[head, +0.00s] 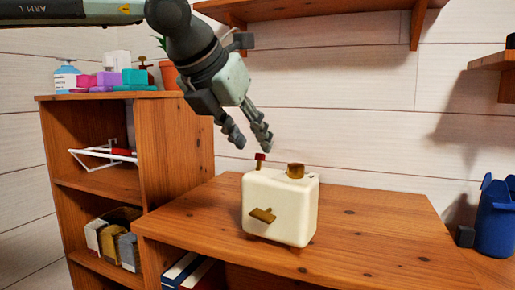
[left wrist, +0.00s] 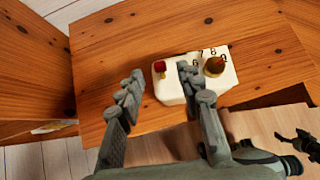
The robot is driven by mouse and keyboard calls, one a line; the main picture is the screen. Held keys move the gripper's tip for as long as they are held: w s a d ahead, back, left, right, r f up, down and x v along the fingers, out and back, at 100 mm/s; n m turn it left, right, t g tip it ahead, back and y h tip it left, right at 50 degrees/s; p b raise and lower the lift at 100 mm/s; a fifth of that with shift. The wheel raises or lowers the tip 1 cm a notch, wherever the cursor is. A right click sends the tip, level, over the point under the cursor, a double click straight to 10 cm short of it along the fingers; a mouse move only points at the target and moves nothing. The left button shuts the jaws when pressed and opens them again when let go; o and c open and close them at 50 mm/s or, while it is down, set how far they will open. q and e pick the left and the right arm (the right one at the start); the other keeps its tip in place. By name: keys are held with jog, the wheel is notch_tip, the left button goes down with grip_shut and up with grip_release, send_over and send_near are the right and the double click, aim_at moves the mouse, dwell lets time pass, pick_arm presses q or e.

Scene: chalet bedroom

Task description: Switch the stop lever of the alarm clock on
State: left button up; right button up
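The alarm clock is a cream box-shaped body (head: 280,215) standing upright on the wooden top. A small red-tipped lever (head: 260,158) rises from its top left, and it also shows in the left wrist view (left wrist: 160,67). A brown knob (head: 296,171) is on the top right, also in the left wrist view (left wrist: 214,66). A brass-coloured handle (head: 262,215) is on the front. My left gripper (head: 252,143) is open and empty just above the lever, with its fingers apart, pointing down. In the left wrist view, the right finger covers part of the clock's top.
The wooden top (head: 380,225) is clear around the clock. A taller shelf unit (head: 165,140) stands at the left, with boxes and pots on it. A blue bin (head: 497,220) is at the far right. A wall shelf hangs above. A dark part, perhaps my right gripper (left wrist: 303,146), shows at the left wrist view's right edge.

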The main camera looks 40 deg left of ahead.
aim_at(257, 166)
pick_arm(q)
jog(key=shift+x, duration=1.95)
grip_shut()
